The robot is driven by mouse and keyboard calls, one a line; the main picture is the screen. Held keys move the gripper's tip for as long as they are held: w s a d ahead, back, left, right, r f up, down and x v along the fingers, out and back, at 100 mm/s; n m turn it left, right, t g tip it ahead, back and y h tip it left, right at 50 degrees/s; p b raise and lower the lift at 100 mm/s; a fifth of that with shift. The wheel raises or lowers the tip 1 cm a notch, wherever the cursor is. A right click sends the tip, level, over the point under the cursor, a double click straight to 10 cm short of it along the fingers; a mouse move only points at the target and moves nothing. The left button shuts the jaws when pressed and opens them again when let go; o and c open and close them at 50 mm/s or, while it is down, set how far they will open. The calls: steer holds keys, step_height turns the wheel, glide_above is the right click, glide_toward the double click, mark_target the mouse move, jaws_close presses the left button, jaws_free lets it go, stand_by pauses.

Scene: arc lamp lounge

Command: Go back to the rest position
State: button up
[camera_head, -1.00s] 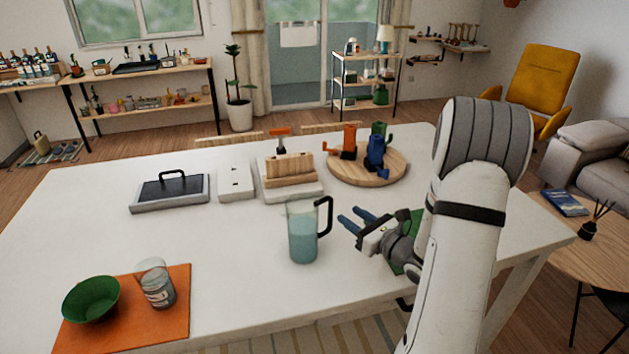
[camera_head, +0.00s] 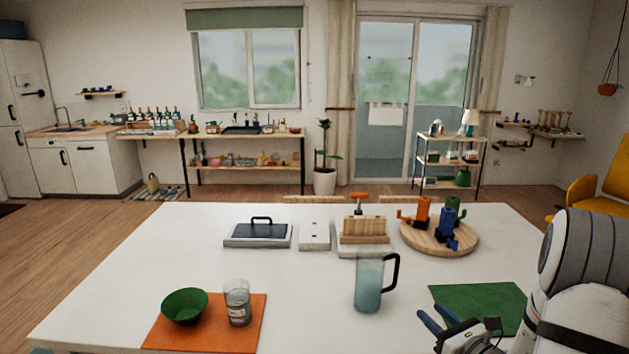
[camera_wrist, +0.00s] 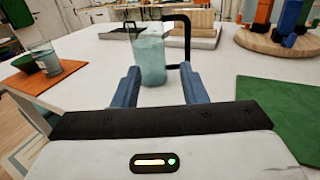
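My gripper (camera_head: 446,327) is at the lower right in the head view, beside the front part of the white table (camera_head: 110,270). Its two blue fingers stand apart with nothing between them. The fingers also show in the wrist view (camera_wrist: 158,88). A clear pitcher (camera_head: 368,284) with a black handle and blue-green liquid stands upright on the table, beyond the fingers and apart from them. In the wrist view the pitcher (camera_wrist: 150,58) appears between and beyond the fingertips.
An orange mat (camera_head: 200,335) holds a green bowl (camera_head: 184,306) and a glass (camera_head: 237,303). A green mat (camera_head: 482,303) lies bare on the right. A round wooden board (camera_head: 425,243) with colored pieces, a wooden block (camera_head: 365,230) and a black-topped tray (camera_head: 258,235) stand farther back.

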steer(key=s+a+r+n+g+y, duration=0.2)
steer(key=s+a+r+n+g, duration=0.1)
steer(key=s+a+n+g, duration=0.5)
steer(key=s+a+r+n+g+y, duration=0.2)
steer(key=s+a+n+g, duration=0.35)
steer(key=a+n, duration=0.45)
steer(key=s+n+g+h, duration=0.2)
steer(key=s+n+h, duration=0.35)
steer(key=s, duration=0.25)
steer(key=s+d+r+n+t+h, duration=0.2)
steer(key=s+d+r+n+h, duration=0.1)
steer(key=d+n+h, duration=0.2)
steer(key=n, duration=0.2)
steer(key=shift+s+d+r+n+h, duration=0.15)
steer(key=shift+d+r+n+h, duration=0.2)
steer(key=shift+t, duration=0.25)
